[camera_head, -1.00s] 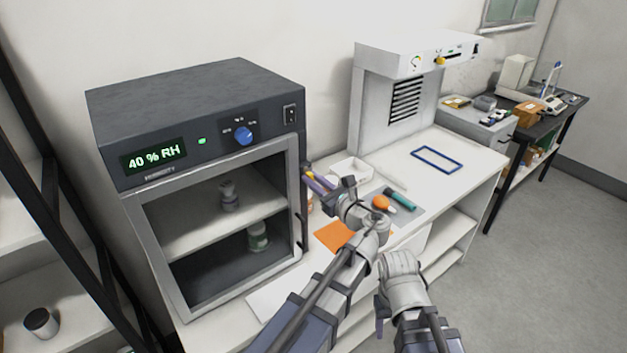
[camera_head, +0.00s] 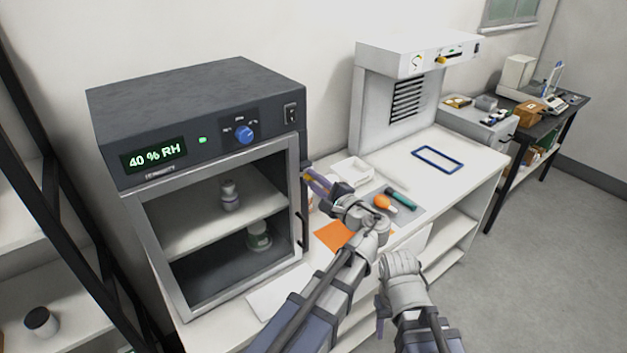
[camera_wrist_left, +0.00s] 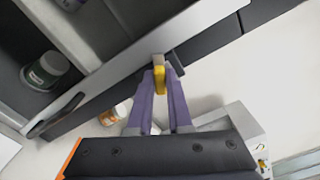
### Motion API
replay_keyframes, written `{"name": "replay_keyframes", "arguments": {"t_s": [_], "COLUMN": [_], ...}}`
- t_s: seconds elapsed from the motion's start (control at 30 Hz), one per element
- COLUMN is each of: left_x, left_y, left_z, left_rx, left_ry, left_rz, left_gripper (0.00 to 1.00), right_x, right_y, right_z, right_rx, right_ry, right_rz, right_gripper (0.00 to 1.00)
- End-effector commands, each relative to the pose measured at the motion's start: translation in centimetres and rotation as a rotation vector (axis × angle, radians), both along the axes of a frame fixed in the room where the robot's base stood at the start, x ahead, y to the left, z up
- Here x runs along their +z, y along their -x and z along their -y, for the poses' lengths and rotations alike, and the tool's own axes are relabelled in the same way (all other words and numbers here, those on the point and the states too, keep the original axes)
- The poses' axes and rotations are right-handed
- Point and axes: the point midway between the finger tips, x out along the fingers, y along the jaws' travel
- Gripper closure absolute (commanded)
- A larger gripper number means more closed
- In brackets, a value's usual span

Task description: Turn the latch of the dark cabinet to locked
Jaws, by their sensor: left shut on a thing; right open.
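The dark cabinet (camera_head: 200,85) stands at the left with its glazed, grey-framed door closed. Its latch has a yellow lever (camera_wrist_left: 159,80) at the door's right edge, seen in the left wrist view. My left gripper (camera_head: 310,178) is shut on this lever, with a purple finger on each side; it also shows in the left wrist view (camera_wrist_left: 159,92). The fingers hide part of the latch, and I cannot read any lock marking. My right gripper (camera_head: 381,308) is low at the bottom centre, open, away from the cabinet.
Right of the cabinet, the white bench (camera_head: 460,170) holds an orange mat (camera_head: 333,236), a white tray (camera_head: 354,170), a blue frame (camera_head: 437,159) and an orange bulb (camera_head: 383,202). A small orange-labelled jar (camera_wrist_left: 122,110) stands near the left gripper. A black-framed rack (camera_head: 75,220) is at far left.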

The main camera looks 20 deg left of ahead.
Motion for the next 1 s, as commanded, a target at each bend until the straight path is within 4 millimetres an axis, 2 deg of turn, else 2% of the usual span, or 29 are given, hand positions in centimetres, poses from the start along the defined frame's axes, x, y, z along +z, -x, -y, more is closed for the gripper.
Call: {"name": "replay_keyframes", "arguments": {"t_s": [0.5,1.0], "left_x": [-0.25,-0.33], "left_y": [0.15,0.19], "left_z": [-0.03,-0.03], "left_rx": [0.002,0.002], "left_ry": [0.235,0.303], "left_rz": [0.295,0.379], "left_gripper": [1.0,1.0], "right_x": [-0.16,-0.2], "right_y": [0.0,0.0], "right_z": [0.0,0.0], "right_rx": [0.0,0.0], "right_ry": [0.0,0.0], "right_rz": [0.0,0.0], "right_gripper": [0.45,0.45]}}
